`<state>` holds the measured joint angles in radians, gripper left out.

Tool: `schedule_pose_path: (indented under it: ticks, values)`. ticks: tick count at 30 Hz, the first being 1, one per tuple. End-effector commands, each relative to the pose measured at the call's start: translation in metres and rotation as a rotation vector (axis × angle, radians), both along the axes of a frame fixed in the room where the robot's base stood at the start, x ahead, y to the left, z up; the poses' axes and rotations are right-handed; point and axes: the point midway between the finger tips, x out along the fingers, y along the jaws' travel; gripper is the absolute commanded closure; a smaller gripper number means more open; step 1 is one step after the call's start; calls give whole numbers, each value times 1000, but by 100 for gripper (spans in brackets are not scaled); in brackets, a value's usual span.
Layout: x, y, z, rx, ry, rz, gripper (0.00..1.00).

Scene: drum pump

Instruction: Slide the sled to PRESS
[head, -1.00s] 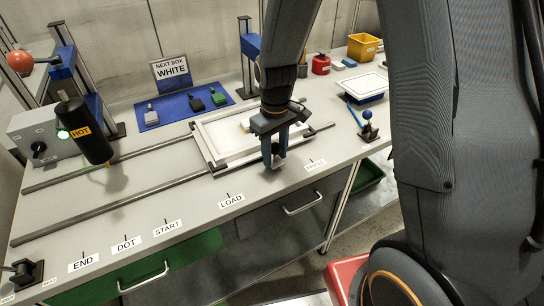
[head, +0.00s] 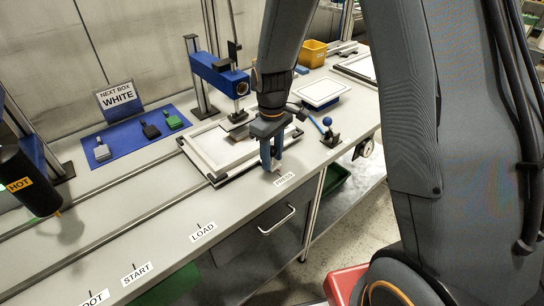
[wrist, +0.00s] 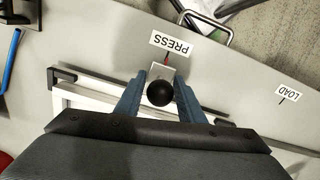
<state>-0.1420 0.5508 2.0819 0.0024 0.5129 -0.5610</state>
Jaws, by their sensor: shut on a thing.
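The sled (head: 192,153), a white framed tray on two rails, lies at the right end of the rails, partly under the blue press (head: 216,74). My gripper (head: 272,165) points down at the sled's front right side, beside the PRESS label (head: 284,180). In the wrist view, my gripper (wrist: 160,95) has its blue fingers shut on the sled's black ball knob (wrist: 160,93). A pale plate at the knob and a small red pointer (wrist: 166,59) are in line with the PRESS label (wrist: 170,44). My arm hides part of the sled's right side.
The LOAD label (head: 203,232) and START label (head: 137,273) lie farther left along the front edge. A blue-knobbed lever (head: 327,130) and a white-topped blue tray (head: 319,93) stand right of my gripper. A black HOT cylinder (head: 22,180) hangs at the left.

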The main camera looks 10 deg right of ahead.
Motion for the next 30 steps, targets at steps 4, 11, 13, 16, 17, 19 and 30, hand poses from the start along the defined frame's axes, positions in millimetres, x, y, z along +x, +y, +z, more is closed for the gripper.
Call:
schedule_pose_path:
  ticks: [4, 11, 13, 16, 17, 19, 30]
  values:
    - [5, -3, 2, -2, -12, 1, 61]
    - [3, -2, 1, -1, -8, 2, 54]
    - [3, -1, 1, -1, -7, 2, 54]
    - [2, -1, 1, -1, -6, 2, 54]
    - [2, -1, 2, -1, -6, 2, 54]
    - [3, -1, 5, -1, -7, 1, 54]
    - [4, -2, 54, 0, -11, 0, 54]
